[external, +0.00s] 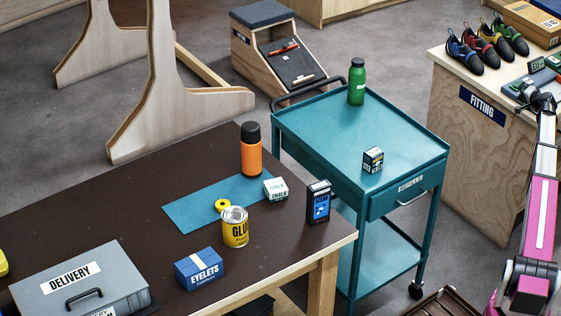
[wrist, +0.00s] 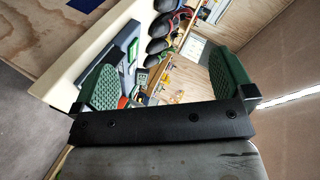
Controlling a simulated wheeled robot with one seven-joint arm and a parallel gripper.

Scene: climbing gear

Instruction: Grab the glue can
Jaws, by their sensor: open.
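The glue can (external: 235,228) is a yellow tin with a silver top and dark lettering. It stands upright on the dark brown table (external: 130,205) in the external view, near the front edge of the blue mat (external: 190,215). My gripper (external: 530,92) is far to the right, by the fitting counter, apart from the can. In the wrist view my gripper (wrist: 163,80) is open, its two green pads wide apart with nothing held between them. The glue can is not visible in the wrist view.
Near the can are a yellow tape roll (external: 222,205), a blue eyelets box (external: 199,269), a chalk box (external: 275,188), a dark blue box (external: 318,202) and an orange bottle (external: 251,150). A teal cart (external: 320,125) stands between the table and the fitting counter (external: 465,150).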

